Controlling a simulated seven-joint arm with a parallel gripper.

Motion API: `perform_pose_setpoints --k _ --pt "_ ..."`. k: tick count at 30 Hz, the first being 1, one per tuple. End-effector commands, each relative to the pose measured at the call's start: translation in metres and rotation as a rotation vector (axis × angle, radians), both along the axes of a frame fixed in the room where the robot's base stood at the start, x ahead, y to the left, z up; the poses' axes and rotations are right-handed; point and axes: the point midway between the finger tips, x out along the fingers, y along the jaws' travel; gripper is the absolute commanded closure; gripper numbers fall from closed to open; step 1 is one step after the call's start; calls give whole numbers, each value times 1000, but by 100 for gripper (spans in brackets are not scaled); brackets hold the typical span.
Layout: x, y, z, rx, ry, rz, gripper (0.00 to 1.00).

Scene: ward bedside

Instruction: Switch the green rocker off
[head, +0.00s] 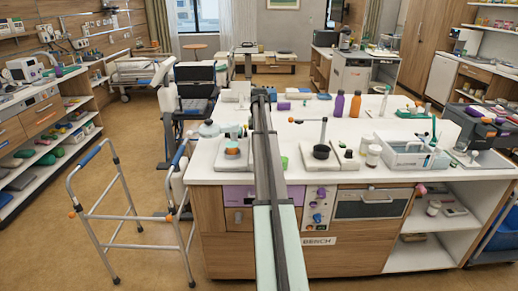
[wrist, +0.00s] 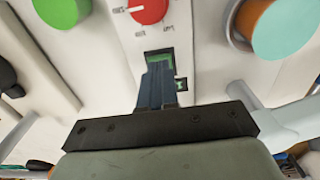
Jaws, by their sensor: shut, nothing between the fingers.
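The green rocker (wrist: 157,57) sits in a dark frame on a pale panel in the wrist view, just below a red knob (wrist: 148,9). My gripper (wrist: 159,72) is shut and empty. Its fingertips lie over the lower part of the rocker, hiding some of it. I cannot tell whether they touch it or which way it is tipped. In the head view my arm reaches across the bench, and I cannot make out the rocker there.
An orange cylinder with a teal face (wrist: 285,28) stands right of the panel, and a green round part (wrist: 62,9) is at upper left. A small green-and-dark fitting (wrist: 181,84) is right of my fingers. Bottles (head: 339,104) stand further back on the white bench (head: 300,135).

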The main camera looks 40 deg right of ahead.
Motion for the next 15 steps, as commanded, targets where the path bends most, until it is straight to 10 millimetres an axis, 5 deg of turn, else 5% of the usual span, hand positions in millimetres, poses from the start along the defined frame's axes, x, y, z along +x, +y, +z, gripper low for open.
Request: perform_pose_setpoints --k 15 --pt "0 0 -6 0 0 0 100"
